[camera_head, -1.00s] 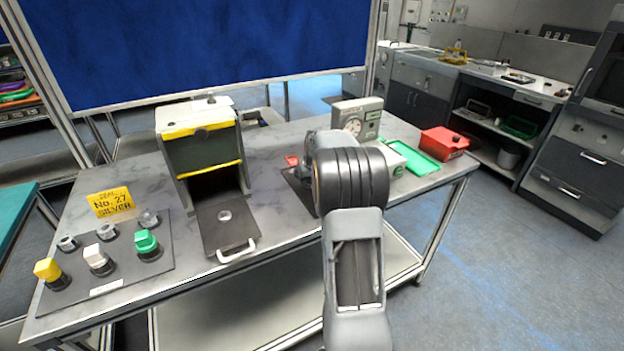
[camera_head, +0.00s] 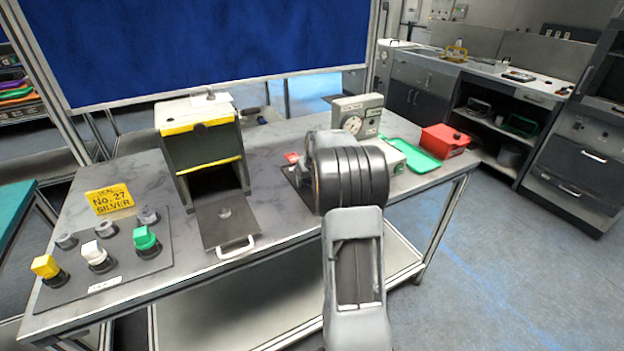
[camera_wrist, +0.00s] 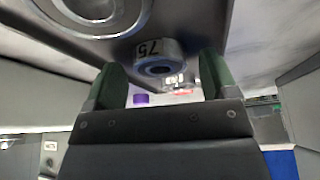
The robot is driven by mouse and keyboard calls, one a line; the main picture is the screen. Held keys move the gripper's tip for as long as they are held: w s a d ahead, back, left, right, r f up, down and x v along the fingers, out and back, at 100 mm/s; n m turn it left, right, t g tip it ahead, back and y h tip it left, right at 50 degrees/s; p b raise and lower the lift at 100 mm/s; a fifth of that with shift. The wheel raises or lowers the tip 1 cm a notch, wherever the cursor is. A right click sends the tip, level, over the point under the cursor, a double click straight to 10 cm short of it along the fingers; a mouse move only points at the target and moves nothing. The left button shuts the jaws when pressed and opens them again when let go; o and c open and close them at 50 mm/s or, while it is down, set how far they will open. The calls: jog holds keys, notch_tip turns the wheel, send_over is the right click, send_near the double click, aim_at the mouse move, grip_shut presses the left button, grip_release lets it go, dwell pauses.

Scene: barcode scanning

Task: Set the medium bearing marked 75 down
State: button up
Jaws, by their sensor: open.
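The medium bearing (camera_wrist: 160,50) shows in the wrist view as a pale ring with a dark bore; its "75" appears upside down. It is against a dark flat surface (camera_wrist: 205,22) at the top of that picture. My gripper (camera_wrist: 162,72) is open, with one green finger on each side of the bearing. A gap shows between the bearing and the right finger; contact at the left finger is unclear. In the head view my own arm hides the gripper and the bearing.
A yellow-edged box (camera_head: 203,150) with a lowered front plate (camera_head: 228,226) stands left of my arm. A button panel (camera_head: 115,266) and yellow sign (camera_head: 110,199) are farther left. A dial unit (camera_head: 357,115), green tray (camera_head: 412,155) and red box (camera_head: 445,140) stand to the right.

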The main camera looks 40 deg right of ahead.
jog(key=v, duration=1.3)
jog(key=s+a+n+y, duration=0.1)
jog(key=s+a, duration=0.3)
jog(key=a, duration=0.5)
jog(key=s+a+n, duration=0.1)
jog(key=s+a, duration=0.4)
jog(key=a, duration=0.3)
jog(key=s+a+f+n, duration=0.1)
jog(key=s+a+f, duration=0.6)
jog(key=s, duration=0.4)
jog(key=shift+a+n+g+y, duration=0.3)
jog(key=shift+a+n+g, duration=0.1)
jog(key=shift+a, duration=0.35)
jog(key=shift+s+r, duration=0.1)
jog(key=shift+s, duration=0.05)
notch_tip(320, 180, up, 4)
jog(key=p, duration=0.3)
jog(key=shift+p, duration=0.3)
